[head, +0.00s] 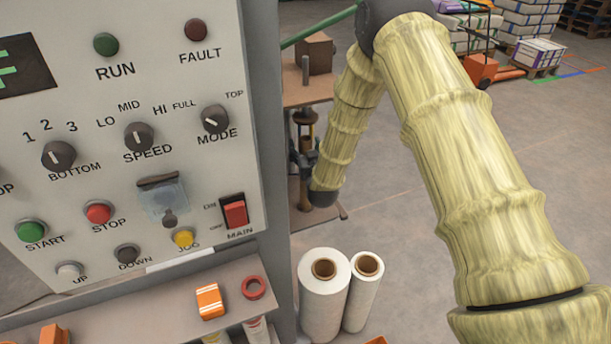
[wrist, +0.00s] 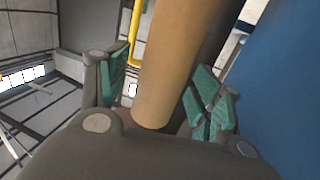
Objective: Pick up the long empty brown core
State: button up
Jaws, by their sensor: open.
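The long brown core (wrist: 175,60) shows in the wrist view as a smooth tan cylinder, slightly tilted, running from the top edge down between the fingers. My gripper (wrist: 160,95) is open around it, with one green-padded finger on each side. A gap shows on the left side; on the right I cannot tell whether the pad touches. The core's far end is out of the wrist view. In the head view my gripper (head: 302,155) is small and dark beside the machine's edge, at a brown shelf stand, and the core cannot be made out clearly there.
A control panel (head: 130,190) fills the left of the head view. Two white film rolls (head: 325,300) stand below it. A brown box (head: 315,52) sits on the stand's upper shelf. An orange pallet truck (head: 482,70) and stacked sacks stand far back. Open floor lies right.

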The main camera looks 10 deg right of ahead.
jog(key=shift+c, duration=0.4)
jog(key=c, duration=1.3)
grip_shut()
jog(key=shift+r, duration=0.1)
